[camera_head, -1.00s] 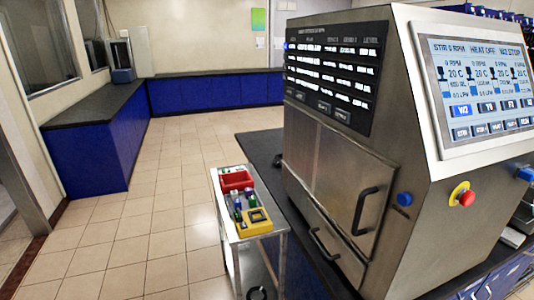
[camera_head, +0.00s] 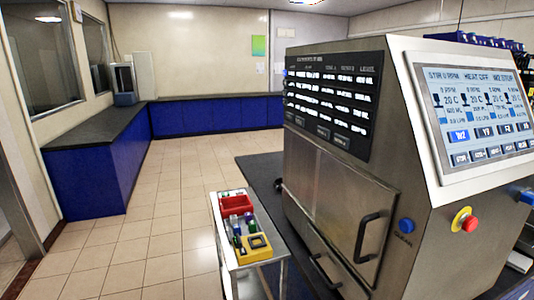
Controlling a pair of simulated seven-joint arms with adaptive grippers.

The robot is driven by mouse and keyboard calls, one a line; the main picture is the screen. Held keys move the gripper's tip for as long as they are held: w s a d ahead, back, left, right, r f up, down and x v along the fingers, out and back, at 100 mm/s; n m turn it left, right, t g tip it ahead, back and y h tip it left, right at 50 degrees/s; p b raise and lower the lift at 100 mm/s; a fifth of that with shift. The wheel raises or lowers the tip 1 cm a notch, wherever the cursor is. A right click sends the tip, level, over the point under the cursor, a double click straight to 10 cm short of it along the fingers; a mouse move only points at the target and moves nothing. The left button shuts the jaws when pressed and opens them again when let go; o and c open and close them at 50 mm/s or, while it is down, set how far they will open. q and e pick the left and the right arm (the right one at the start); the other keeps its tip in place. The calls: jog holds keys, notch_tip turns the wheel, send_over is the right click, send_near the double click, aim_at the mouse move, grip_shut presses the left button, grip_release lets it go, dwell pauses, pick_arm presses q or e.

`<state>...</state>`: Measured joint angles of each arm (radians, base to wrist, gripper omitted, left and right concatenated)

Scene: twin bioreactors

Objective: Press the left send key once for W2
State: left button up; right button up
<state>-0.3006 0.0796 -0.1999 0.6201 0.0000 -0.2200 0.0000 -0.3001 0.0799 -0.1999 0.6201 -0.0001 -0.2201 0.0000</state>
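A steel console fills the right side. Its angled touch screen (camera_head: 477,105) has a header reading about "STIR 0 RPM, HEAT OFF, W2 STOP". Below are several columns of readings, including 20 C. A row of keys follows, with the W2 key (camera_head: 458,135) lit bright blue and the others dark. Another row of small keys (camera_head: 490,151) runs beneath. A dark panel (camera_head: 333,94) on the console's left face lists rows of white text, mostly too blurred to read, with small boxes at its bottom. I cannot tell which key is the left send key. Neither gripper is in view.
A blue button (camera_head: 406,226) and a red stop knob on a yellow base (camera_head: 464,220) sit below the screen. Door handles (camera_head: 365,237) protrude from the console. A small cart (camera_head: 240,224) holds a red tray (camera_head: 236,205) and a yellow block (camera_head: 254,248). Floor at left is clear.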

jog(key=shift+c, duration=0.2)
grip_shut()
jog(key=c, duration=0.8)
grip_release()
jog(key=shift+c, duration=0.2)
